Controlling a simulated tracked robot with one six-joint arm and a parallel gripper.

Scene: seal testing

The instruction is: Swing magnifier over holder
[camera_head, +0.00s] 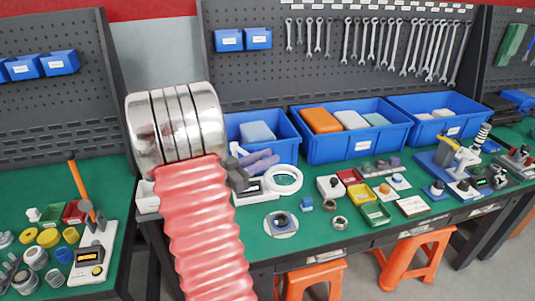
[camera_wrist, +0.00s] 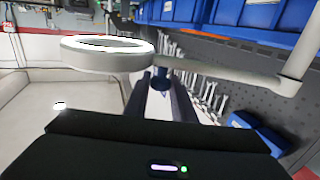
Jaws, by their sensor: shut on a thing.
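The magnifier's white ring (camera_head: 297,184) shows in the head view over the green bench, to the right of my gripper (camera_head: 262,168). In the wrist view the ring (camera_wrist: 105,57) is at upper left, with a pale arm running right to a post (camera_wrist: 302,55). My gripper (camera_wrist: 160,100) is shut on the magnifier near where the ring meets its arm; the exact contact is partly hidden. A pale round holder with a dark ring-shaped part (camera_head: 281,224) lies on the bench, in front of the magnifier ring and apart from it in the picture.
Small coloured trays (camera_head: 376,213) and loose metal rings stand right of the holder. Blue bins (camera_head: 352,137) line the back of the bench, below a pegboard with wrenches (camera_head: 385,45). Orange stools (camera_head: 415,258) are under the bench. A second bench (camera_head: 50,225) with parts is at left.

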